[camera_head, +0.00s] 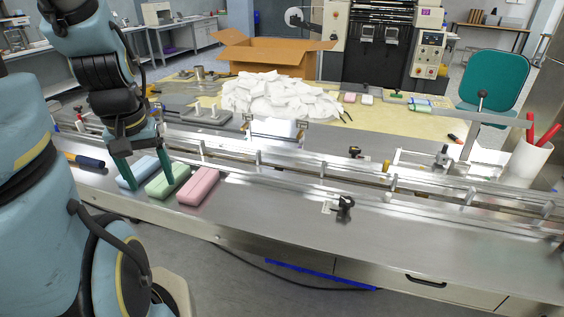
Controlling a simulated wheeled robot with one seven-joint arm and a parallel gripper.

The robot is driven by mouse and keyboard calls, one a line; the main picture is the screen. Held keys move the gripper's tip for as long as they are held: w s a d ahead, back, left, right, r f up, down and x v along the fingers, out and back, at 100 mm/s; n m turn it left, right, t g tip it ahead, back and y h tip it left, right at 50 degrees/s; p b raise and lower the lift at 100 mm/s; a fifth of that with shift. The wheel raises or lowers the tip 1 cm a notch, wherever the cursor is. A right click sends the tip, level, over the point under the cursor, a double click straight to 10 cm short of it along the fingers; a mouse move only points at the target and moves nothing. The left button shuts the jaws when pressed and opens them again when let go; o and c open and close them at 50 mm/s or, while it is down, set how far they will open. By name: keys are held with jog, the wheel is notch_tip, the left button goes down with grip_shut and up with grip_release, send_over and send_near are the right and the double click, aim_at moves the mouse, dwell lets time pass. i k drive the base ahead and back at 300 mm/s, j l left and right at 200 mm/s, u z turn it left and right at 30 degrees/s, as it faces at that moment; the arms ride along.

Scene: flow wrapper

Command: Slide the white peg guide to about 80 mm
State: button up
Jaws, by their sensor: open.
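Upright white pegs (213,111) stand on a flat grey plate (190,114) behind the conveyor, on the left of the head view. I take this as the white peg guide, but cannot be sure. No scale or millimetre mark is readable. My gripper (150,183) is open, its two green fingers pointing down over the front steel bench. They straddle the blue bar (138,172) in the picture; contact cannot be told. The gripper is in front and left of the pegs, well apart from them.
A green bar (167,181) and a pink bar (199,187) lie right of the gripper. The conveyor rail (325,170) runs between the bench and the yellow table (300,132). A white pile (275,97) lies behind.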

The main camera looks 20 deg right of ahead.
aim_at(387, 202)
jog(key=z, duration=1.5)
jog(key=u, duration=1.5)
jog(key=k+l, duration=0.1)
jog(key=l, duration=0.45)
